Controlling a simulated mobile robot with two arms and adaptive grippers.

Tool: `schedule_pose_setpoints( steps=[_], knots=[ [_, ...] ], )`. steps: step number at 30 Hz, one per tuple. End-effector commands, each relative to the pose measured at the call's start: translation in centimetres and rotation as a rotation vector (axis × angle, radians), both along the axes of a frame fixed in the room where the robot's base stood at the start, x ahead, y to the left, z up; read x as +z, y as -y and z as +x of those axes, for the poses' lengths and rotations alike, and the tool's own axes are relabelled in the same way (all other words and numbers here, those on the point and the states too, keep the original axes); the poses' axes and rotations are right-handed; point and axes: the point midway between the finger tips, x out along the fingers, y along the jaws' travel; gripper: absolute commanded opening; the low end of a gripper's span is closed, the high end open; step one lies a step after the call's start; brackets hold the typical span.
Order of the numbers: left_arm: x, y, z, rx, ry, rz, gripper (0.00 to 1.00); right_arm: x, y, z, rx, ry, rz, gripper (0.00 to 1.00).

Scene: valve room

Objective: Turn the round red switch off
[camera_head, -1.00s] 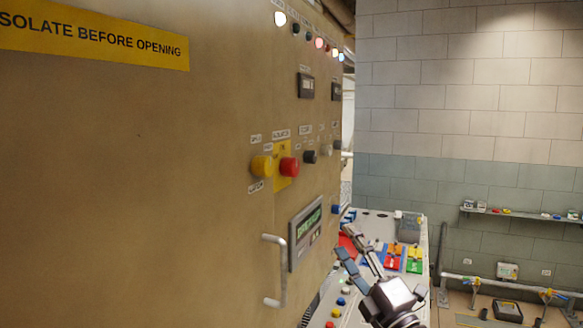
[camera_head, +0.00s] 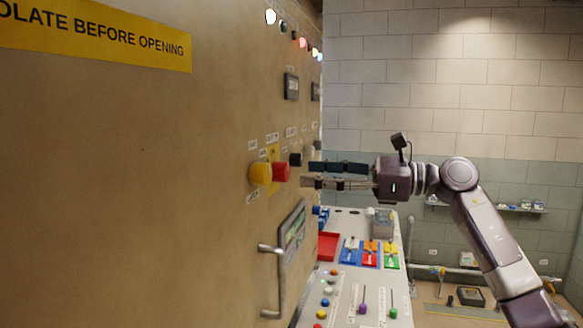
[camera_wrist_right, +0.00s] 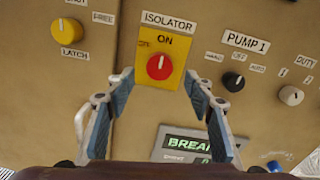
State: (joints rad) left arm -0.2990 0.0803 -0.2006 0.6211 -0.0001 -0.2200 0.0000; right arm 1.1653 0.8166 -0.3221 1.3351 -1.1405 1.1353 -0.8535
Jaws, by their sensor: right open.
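The round red switch (camera_head: 281,172) stands out from the beige cabinet front, on a yellow plate. In the right wrist view the red switch (camera_wrist_right: 159,67) sits under the labels "ISOLATOR" and "ON", with its white mark upright. My right gripper (camera_head: 304,175) reaches in from the right, with its fingers level with the switch and pointing at the cabinet. In the right wrist view the gripper (camera_wrist_right: 158,77) is open and empty, with one fingertip on each side of the switch's plate. I cannot tell exactly how far the fingertips are from the switch. My left gripper is not in view.
A yellow knob (camera_head: 259,174) labelled "LATCH" is close left of the switch. A black knob (camera_wrist_right: 233,81) labelled "PUMP 1" is to its right. A cabinet handle (camera_head: 273,281) and display (camera_head: 291,236) are below. A console (camera_head: 345,285) with coloured controls stands beyond.

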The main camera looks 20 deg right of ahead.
Motion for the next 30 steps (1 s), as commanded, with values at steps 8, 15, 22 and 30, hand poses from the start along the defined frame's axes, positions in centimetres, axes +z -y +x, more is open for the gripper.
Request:
schedule_pose_setpoints(
  steps=[8, 15, 22, 30],
  knots=[
    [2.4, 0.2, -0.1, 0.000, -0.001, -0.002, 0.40, 0.3, -3.5, 2.2, 0.002, -0.002, 0.004, 0.49],
    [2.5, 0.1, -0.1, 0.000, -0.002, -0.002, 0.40, 0.0, -4.3, 2.8, 0.000, -0.002, 0.004, 0.49],
    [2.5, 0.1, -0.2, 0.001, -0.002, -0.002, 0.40, 0.0, -4.3, 2.8, 0.000, -0.002, 0.004, 0.41],
    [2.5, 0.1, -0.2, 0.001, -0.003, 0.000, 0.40, 0.0, -4.3, 2.8, 0.000, -0.002, 0.005, 0.11]
  ],
)
